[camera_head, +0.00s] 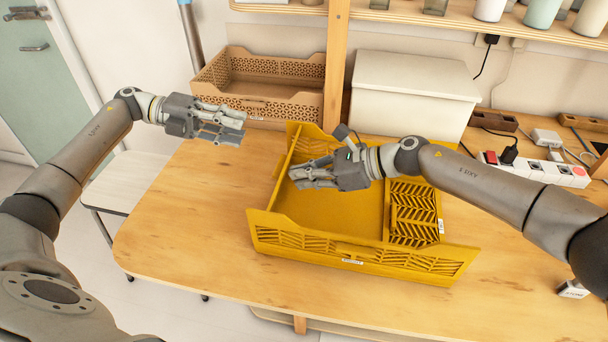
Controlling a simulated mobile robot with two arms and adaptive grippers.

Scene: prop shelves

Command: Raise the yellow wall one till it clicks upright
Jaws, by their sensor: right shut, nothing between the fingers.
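The yellow folding crate (350,248) stands on the wooden table, its long front wall raised. The left short wall (283,172) looks upright and shows nearly edge-on. The right short wall (414,214), a slotted panel, lies folded down inside the crate at the right end. The back wall is partly hidden by my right arm. My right gripper (294,178) is shut and empty above the left part of the crate, its fingers pointing left. My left gripper (242,126) is open and empty, above the table beyond the crate's left back corner.
A brown crate (258,112) and a white lidded box (412,96) stand at the back beside a wooden post (336,60). A power strip (535,171) with plugs and cables lies at the right back. The table's left part is clear.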

